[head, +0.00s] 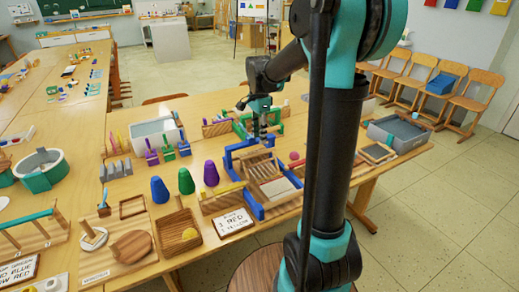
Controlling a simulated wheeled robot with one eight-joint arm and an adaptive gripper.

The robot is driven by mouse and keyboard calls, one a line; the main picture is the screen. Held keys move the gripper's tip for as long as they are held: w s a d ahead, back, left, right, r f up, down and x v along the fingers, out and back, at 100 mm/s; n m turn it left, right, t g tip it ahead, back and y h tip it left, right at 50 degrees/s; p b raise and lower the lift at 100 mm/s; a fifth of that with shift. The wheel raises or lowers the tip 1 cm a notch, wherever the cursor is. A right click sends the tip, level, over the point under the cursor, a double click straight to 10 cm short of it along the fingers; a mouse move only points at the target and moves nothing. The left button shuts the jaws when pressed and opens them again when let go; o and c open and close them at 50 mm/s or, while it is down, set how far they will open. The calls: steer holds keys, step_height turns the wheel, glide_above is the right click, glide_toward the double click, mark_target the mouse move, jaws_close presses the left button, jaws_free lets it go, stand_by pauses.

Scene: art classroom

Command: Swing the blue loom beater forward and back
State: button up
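The wooden loom (266,172) with blue parts stands near the front edge of the long table, left of my arm. Its blue beater (237,148) appears as an upright blue frame at the loom's far end. More blue bars run along the loom's sides toward the front. My gripper (262,132) points down just above the far end of the loom, close to the blue frame. Whether it touches the blue frame cannot be told. The fingers are small and dark here, so their opening is not clear.
Green blocks (242,127) stand just behind the loom. Blue, green and purple cones (186,181) and a sign (233,221) are to its left and front. A grey tray (398,133) is at the right end. A round stool (257,272) stands below the table's front edge.

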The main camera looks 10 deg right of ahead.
step_height(320, 180, down, 7)
steer(key=shift+s+r, duration=0.1)
steer(key=shift+r, duration=0.1)
steer(key=shift+c, duration=0.4)
jaws_close()
